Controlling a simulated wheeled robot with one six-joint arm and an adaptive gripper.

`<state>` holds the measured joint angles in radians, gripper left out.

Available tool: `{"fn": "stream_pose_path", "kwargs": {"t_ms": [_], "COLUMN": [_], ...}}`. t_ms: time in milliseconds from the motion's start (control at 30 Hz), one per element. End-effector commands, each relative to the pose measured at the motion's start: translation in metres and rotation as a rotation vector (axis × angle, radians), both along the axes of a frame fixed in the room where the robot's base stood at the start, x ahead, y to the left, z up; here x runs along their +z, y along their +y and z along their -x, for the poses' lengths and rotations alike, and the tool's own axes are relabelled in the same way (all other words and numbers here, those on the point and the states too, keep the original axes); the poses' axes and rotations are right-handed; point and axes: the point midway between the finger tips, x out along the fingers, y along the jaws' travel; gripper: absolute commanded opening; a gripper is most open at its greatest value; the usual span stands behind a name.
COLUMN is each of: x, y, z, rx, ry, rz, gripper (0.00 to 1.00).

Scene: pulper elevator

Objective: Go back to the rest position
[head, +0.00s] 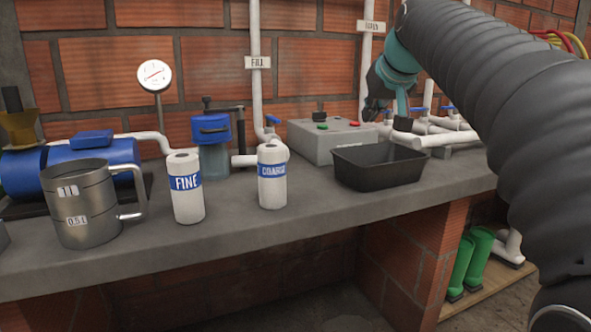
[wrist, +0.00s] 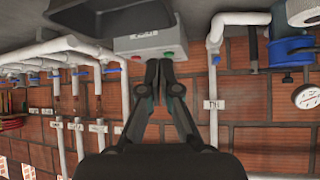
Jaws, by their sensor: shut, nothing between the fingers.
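My gripper (head: 403,112) is held up at the right in the head view, in front of the white pipes and above the back of the black tray. In the wrist view my gripper (wrist: 164,72) shows with its two fingers together and nothing between them. The wrist picture appears upside down, with the grey control box (wrist: 150,42) beyond the fingertips. My dark ribbed arm fills the right side of the head view and hides part of the wall and bench there.
The bench (head: 300,222) holds a steel jug (head: 85,220), a FINE canister (head: 186,205), a COARSE canister (head: 272,190), a black tray (head: 375,172) and a grey control box (head: 325,142). A blue pump (head: 60,170) stands left. Green boots (head: 472,260) stand below right.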

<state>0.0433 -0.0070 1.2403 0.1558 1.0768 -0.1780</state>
Motion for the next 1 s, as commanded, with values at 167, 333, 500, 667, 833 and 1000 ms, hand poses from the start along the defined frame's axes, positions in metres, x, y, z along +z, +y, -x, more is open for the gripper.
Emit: {"fn": "stream_pose_path", "kwargs": {"t_ms": [167,333,500,667,833,1000], "x": [-0.033,-0.065,-0.101,-0.142,-0.202,-0.262], "y": [0.002,0.001,-0.002,-0.005,-0.006,-0.007], "z": [-0.004,0.002,0.02,0.052,0.116,0.192], "rx": [-0.019,-0.039,-0.062,-0.088,-0.117,-0.136], "ry": [0.05,0.102,0.16,0.224,0.306,0.374], "rz": [-0.011,-0.014,-0.016,-0.014,-0.006,0.011], "gripper": [0.0,0.0,0.0,0.0,0.0,0.0]}}
